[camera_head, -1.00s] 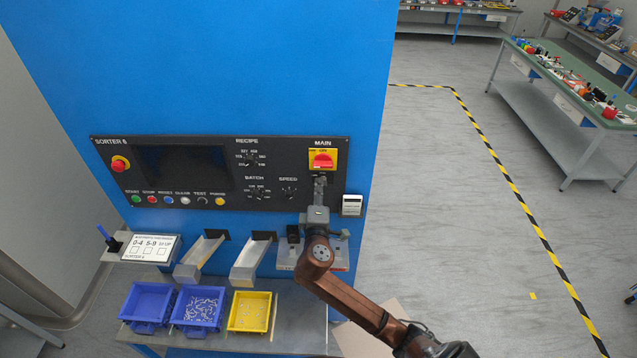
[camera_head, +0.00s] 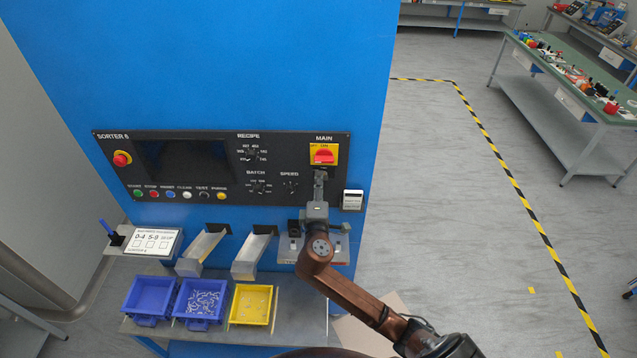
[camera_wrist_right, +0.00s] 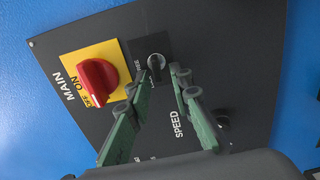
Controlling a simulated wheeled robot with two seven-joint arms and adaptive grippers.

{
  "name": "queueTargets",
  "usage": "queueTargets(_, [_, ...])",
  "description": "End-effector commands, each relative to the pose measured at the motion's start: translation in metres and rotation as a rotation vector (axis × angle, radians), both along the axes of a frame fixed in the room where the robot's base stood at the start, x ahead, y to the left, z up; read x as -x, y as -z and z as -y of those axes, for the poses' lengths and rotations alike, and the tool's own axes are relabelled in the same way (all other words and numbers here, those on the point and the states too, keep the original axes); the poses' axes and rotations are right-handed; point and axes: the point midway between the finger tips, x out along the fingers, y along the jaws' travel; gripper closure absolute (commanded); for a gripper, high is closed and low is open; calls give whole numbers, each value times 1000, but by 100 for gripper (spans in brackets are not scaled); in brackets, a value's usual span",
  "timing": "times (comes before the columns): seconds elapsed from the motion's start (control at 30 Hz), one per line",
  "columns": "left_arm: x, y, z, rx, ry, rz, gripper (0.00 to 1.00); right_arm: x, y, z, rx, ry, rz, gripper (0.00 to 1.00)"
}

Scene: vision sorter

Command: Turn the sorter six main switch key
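The main switch is a red handle on a yellow plate (camera_head: 324,157) at the top right of the black panel. In the right wrist view the red handle (camera_wrist_right: 98,82) shows large, left of my fingers, with "ON" printed beside it. A small dark switch with a grey key-like bar (camera_wrist_right: 156,63) sits on the panel beside the yellow plate. My right gripper (camera_wrist_right: 163,72) is open, its two green fingertips apart around or just in front of this small switch; contact is unclear. In the head view the right gripper (camera_head: 319,178) hides that switch. My left gripper is not in view.
The panel also carries a red stop button (camera_head: 121,159), a dark screen (camera_head: 180,161) and several buttons and dials. Below are two metal chutes, blue bins (camera_head: 150,297) and a yellow bin (camera_head: 251,304). A workbench (camera_head: 560,75) stands far right; the floor between is clear.

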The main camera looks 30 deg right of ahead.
Motion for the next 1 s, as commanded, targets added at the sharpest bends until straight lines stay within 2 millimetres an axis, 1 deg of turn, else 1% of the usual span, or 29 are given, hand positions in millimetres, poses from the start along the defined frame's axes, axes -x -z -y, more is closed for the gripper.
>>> queueTargets(0.27, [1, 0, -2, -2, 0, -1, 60, 1, 0, 1, 1, 2, 1, 77])
queueTargets(0.37, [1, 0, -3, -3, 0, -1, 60, 4, 0, -2, -1, 1, 1, 77])
queueTargets(0.43, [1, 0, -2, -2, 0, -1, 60, 10, 1, -6, -2, 0, 0, 77])
queueTargets(0.57, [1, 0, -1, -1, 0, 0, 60, 31, 1, -18, -4, 1, -1, 77])
queueTargets(0.8, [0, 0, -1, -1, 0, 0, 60, 73, 1, -44, -4, 0, -1, 77])
queueTargets(0.9, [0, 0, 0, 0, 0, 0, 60, 86, 1, -53, -4, 0, 0, 77])
queueTargets(1.0, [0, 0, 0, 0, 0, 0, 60, 95, 0, -58, -1, 0, 0, 77])
